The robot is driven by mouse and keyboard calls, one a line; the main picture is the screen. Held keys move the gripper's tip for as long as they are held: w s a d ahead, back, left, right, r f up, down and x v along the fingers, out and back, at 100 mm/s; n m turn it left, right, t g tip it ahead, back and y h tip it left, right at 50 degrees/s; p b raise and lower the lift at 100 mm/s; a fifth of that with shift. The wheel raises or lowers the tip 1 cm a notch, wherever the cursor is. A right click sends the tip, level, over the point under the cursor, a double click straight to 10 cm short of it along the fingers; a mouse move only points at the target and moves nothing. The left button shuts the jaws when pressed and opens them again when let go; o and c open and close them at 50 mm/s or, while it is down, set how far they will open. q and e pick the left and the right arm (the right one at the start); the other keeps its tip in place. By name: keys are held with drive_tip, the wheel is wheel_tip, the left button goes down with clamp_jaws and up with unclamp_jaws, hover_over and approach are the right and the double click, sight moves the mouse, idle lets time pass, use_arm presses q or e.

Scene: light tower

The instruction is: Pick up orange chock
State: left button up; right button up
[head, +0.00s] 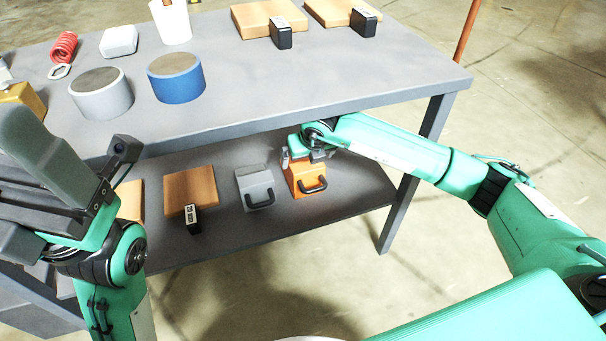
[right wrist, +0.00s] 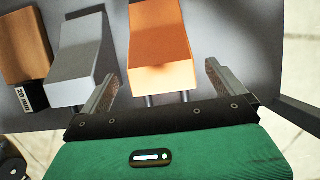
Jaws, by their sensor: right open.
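The orange chock (head: 305,178) sits on the lower shelf of the table, with a black handle on its front. My right gripper (head: 312,152) is at its top rear in the head view and hides part of it. In the right wrist view the gripper (right wrist: 162,76) is open, with one finger on each side of the near end of the orange chock (right wrist: 160,42). Nothing is held; whether the fingers touch the chock I cannot tell. My left gripper (head: 70,165) is at the left, above the table's front edge and away from the chock; its jaw opening is unclear.
A grey chock (head: 256,187) stands close left of the orange one. Left of it lies a wooden block (head: 190,188) with a small black box (head: 193,219). The tabletop (head: 245,85) overhangs the shelf, and a table leg (head: 408,190) stands to the right.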

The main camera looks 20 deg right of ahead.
sight(303, 160)
drive_tip(key=shift+w, duration=0.25)
drive_tip(key=b+x, duration=0.2)
drive_tip(key=x, duration=0.1)
drive_tip(key=b+x, duration=0.1)
drive_tip(key=x, duration=0.1)
drive_tip(key=shift+w, duration=0.3)
drive_tip(key=c, duration=1.3)
drive_tip(key=shift+r, duration=0.1)
drive_tip(key=shift+c, duration=0.7)
